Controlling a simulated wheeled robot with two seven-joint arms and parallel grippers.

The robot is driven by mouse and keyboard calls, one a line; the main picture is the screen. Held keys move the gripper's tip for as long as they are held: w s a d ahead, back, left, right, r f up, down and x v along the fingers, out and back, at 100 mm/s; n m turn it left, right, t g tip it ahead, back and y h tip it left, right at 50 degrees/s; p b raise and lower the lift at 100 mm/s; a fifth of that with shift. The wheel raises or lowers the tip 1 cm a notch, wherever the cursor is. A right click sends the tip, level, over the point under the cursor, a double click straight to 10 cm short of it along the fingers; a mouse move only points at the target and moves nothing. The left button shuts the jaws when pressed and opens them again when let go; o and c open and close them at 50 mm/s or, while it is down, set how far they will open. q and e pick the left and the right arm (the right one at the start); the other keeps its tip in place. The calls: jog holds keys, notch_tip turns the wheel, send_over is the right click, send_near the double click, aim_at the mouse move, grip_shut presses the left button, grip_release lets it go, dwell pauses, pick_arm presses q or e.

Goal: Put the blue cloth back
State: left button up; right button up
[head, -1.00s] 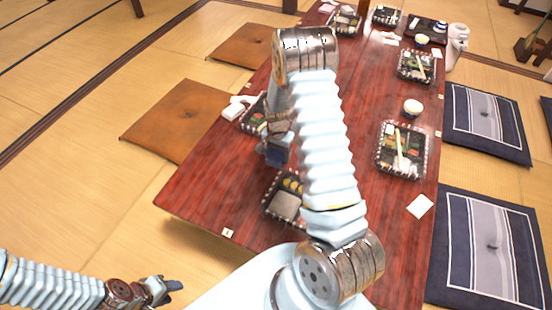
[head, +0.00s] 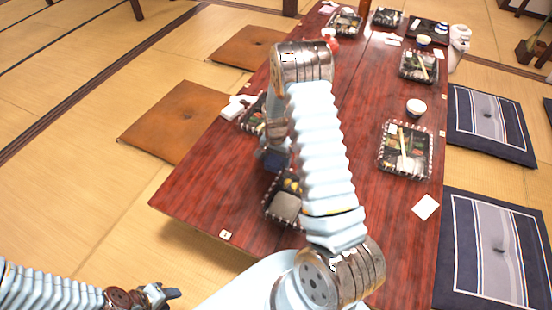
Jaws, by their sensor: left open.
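I cannot make out a blue cloth for certain in the head view. My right arm reaches up over the table (head: 225,190) and bends back down, hiding part of the tabletop. My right gripper (head: 272,160) hangs over the table's left half, above a bento box (head: 286,207). Its dark blue-grey fingers are partly hidden by my arm, and I cannot tell whether they hold anything. My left gripper (head: 170,294) is low at the left, over the tatami and away from the table. It is open and looks empty.
Bento boxes (head: 405,150) line both table sides. A white cup (head: 416,107), a white card (head: 426,207) and small white items (head: 236,107) lie around. A white pitcher (head: 459,40) stands at the far right. Brown cushions (head: 172,120) and dark blue cushions (head: 500,245) flank the table.

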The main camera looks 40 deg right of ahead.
aim_at(276, 159)
jog(key=shift+o, duration=0.6)
jog(key=shift+r, duration=0.1)
jog(key=shift+r, duration=0.25)
notch_tip(276, 159, up, 12)
jog(key=shift+f+p, duration=0.15)
jog(key=shift+p, duration=0.3)
